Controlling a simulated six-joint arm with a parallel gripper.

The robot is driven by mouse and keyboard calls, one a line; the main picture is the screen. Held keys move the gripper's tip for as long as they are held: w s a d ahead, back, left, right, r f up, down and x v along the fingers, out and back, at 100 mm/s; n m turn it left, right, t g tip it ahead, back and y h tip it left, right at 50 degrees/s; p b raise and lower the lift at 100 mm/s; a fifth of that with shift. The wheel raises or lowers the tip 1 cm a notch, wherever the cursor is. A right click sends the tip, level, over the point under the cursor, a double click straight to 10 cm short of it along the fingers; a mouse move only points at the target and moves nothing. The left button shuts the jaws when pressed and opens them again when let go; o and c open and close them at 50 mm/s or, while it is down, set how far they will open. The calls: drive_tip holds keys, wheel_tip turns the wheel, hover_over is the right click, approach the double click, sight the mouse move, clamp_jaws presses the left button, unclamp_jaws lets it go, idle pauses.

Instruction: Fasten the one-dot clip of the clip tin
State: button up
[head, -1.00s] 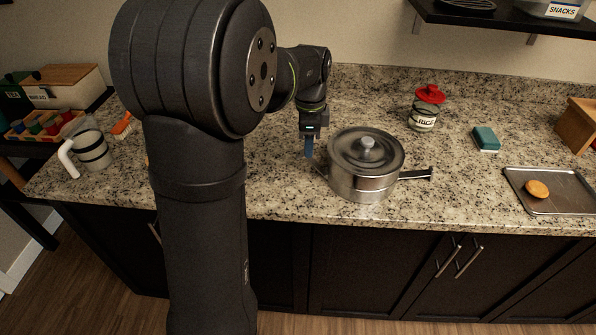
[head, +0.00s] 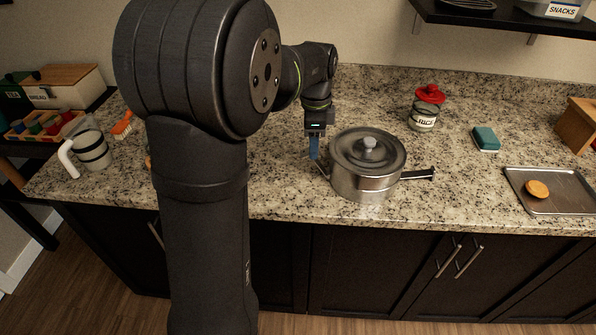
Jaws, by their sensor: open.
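I cannot make out a tin with dotted clips in the head view. A lidded steel pot (head: 365,185) stands in the middle of the counter, with a round knob on its lid and a dark-tipped handle to the right. My gripper (head: 314,156) points down with blue fingers just left of the pot, near a thin metal part on the pot's left side. The fingers look edge-on and hold nothing that I can see. Whether they touch the pot is unclear. My arm hides part of the counter on the left.
A red-lidded rice jar (head: 424,112) and a teal sponge (head: 486,139) stand behind to the right. A metal tray (head: 567,204) with a round biscuit (head: 537,188) lies at the right. Counter behind the pot is clear.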

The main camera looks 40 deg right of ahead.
drive_tip(key=w+a, duration=0.1)
drive_tip(key=w+a+r, duration=0.2)
drive_tip(key=a, duration=0.1)
drive_tip(key=shift+w, duration=0.25)
idle(0.3)
clamp_jaws()
drive_tip(key=shift+f, duration=0.1)
idle(1.2)
